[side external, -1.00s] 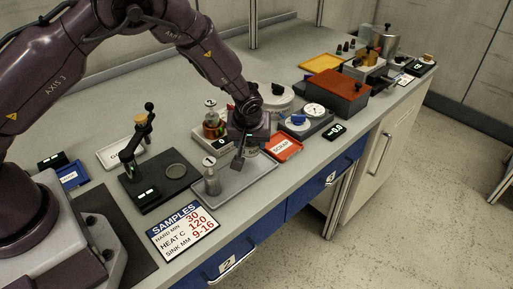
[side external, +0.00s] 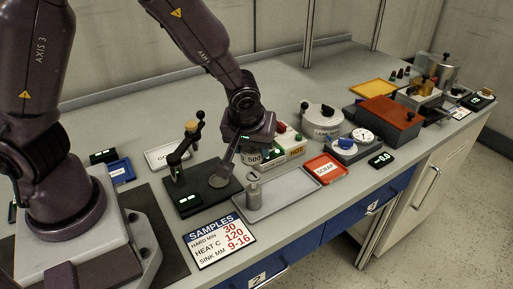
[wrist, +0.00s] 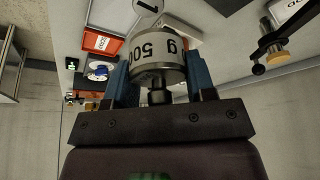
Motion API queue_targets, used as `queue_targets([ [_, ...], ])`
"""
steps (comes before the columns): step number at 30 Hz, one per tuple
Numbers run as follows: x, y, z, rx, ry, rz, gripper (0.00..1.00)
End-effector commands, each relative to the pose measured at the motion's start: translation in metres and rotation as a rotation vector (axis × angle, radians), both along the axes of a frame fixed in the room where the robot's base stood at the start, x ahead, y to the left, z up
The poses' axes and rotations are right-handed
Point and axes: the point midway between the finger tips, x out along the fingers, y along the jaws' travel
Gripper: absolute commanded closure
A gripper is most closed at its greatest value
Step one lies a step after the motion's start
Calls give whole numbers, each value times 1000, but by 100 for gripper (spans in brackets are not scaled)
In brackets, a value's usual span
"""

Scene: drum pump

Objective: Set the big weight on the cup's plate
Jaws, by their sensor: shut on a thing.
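The big weight (side external: 251,157) is a metal cylinder with a white band marked 500. My gripper (side external: 249,148) is shut on it and holds it above the bench, behind the grey tray. In the wrist view the weight (wrist: 158,62) sits between the two blue fingers, its band reading 500 g upside down. The cup is not clearly visible in the side view; my gripper covers that area.
A small weight (side external: 253,191) stands in the grey tray (side external: 290,195). The red SCRAP tray (side external: 326,168) lies right.

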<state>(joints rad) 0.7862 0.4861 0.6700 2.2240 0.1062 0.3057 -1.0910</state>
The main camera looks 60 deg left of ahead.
Motion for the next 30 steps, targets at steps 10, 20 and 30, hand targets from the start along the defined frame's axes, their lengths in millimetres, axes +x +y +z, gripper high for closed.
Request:
queue_targets([
  [10, 1, 0, 17, 0, -2, 1, 91],
  [20, 22, 60, 12, 1, -6, 165, 91],
  [30, 92, 152, 23, 1, -4, 471, 91],
])
